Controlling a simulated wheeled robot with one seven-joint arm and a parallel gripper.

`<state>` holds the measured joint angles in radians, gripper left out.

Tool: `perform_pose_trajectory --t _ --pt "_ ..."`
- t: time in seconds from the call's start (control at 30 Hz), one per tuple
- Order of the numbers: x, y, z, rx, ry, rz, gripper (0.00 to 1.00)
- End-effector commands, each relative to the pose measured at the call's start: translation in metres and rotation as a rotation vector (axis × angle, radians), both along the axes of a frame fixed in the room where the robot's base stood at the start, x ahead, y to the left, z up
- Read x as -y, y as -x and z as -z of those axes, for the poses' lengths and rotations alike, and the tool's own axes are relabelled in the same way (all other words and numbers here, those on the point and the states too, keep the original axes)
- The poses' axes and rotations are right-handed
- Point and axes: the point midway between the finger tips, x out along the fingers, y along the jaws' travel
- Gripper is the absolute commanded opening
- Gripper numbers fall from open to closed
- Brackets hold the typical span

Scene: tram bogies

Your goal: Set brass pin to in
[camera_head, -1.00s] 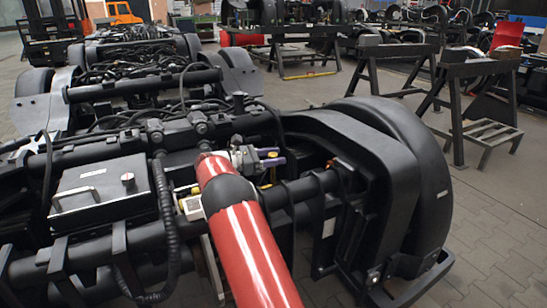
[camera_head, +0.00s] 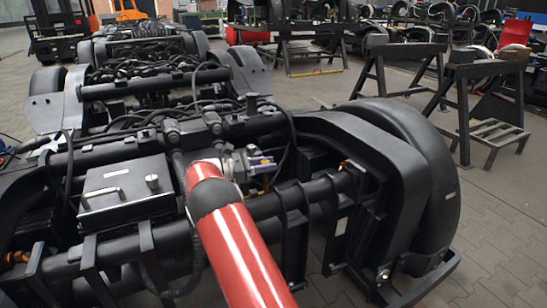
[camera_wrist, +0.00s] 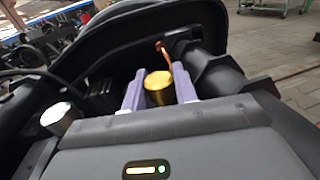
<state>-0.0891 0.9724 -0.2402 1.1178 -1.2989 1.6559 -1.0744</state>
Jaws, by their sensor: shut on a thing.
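The brass pin (camera_wrist: 158,90) shows in the wrist view as a short gold cylinder with a flat round top. My gripper (camera_wrist: 158,84) has one pale purple finger on each side of it and is shut on it. The pin's lower end is hidden behind the gripper body, so I cannot tell whether it sits in a hole. In the head view my gripper (camera_head: 262,163) is small, beyond my red arm, over the black bogie frame (camera_head: 395,165).
A black box (camera_head: 125,192) with a handle and knob lies left of my arm. Thick black tubes and a curved fender (camera_head: 440,185) are close on the right. In the wrist view a silver cylinder (camera_wrist: 60,116) stands left of the gripper. Trestles (camera_head: 485,75) stand farther back.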

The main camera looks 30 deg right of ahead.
Motion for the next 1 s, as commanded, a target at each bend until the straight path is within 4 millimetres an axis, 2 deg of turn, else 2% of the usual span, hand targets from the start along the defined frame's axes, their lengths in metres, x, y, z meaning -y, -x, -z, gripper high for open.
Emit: perform_pose_trajectory --t 0.37,0.4,0.53,0.83,1.0 --pt "-0.006 -0.001 0.001 0.0 0.0 -0.001 0.0" --pt "-0.006 -0.001 0.001 0.0 0.0 -0.002 0.34" --pt "-0.005 0.0 0.0 0.0 0.0 -0.001 0.5" --pt "-0.004 0.0 -0.001 0.001 0.0 0.0 0.5" --pt "-0.004 -0.001 -0.02 0.006 0.002 -0.001 0.5"
